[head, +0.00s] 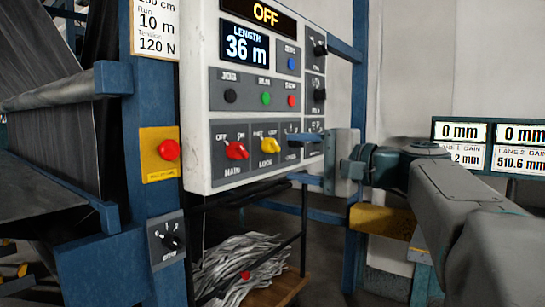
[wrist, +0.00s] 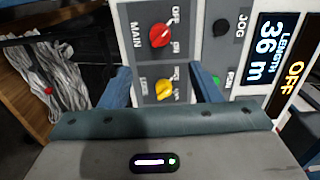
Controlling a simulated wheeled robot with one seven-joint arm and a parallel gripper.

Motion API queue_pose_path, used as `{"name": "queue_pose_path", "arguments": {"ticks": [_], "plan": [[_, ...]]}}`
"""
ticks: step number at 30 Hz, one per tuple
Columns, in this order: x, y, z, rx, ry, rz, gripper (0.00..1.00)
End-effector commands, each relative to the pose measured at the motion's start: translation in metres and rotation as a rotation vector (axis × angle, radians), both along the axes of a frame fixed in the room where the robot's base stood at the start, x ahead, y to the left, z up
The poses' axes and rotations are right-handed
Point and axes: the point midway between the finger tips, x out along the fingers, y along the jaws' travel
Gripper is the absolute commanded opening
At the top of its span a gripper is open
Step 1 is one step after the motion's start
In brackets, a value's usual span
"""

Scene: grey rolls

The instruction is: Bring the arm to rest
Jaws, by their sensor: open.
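My gripper (head: 300,158) is in front of the lower right part of the white control panel (head: 198,95) in the head view. Its two blue fingers are apart, with nothing seen held between them. In the wrist view my gripper (wrist: 160,72) faces the panel, and the yellow LOCK knob (wrist: 164,90) shows between the fingers. Whether the fingers touch the panel or knob is unclear. The red MAIN knob (head: 237,150) is left of the yellow knob (head: 269,145) in the head view. My fingers partly hide the switches at the lower right.
The panel display (head: 265,14) reads OFF and the length display (head: 245,45) reads 36 m. A red button on a yellow plate (head: 160,153) is on the blue post at left. Grey strips (head: 240,262) lie below the panel. Lane displays (head: 487,146) stand behind my arm.

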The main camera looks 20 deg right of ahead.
Motion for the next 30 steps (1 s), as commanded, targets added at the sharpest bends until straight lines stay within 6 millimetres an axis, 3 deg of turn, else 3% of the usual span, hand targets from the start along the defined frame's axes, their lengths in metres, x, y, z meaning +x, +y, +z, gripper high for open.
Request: {"name": "queue_pose_path", "arguments": {"ticks": [10,17,24,30], "plan": [[0.001,0.008,-0.002,-0.027,0.037,0.009,0.57],[-0.007,0.053,-0.039,-0.232,0.247,0.072,0.57],[-0.047,0.092,-0.092,-0.570,0.454,0.183,0.57],[-0.095,0.104,-0.123,-0.903,0.555,0.301,0.57]]}}
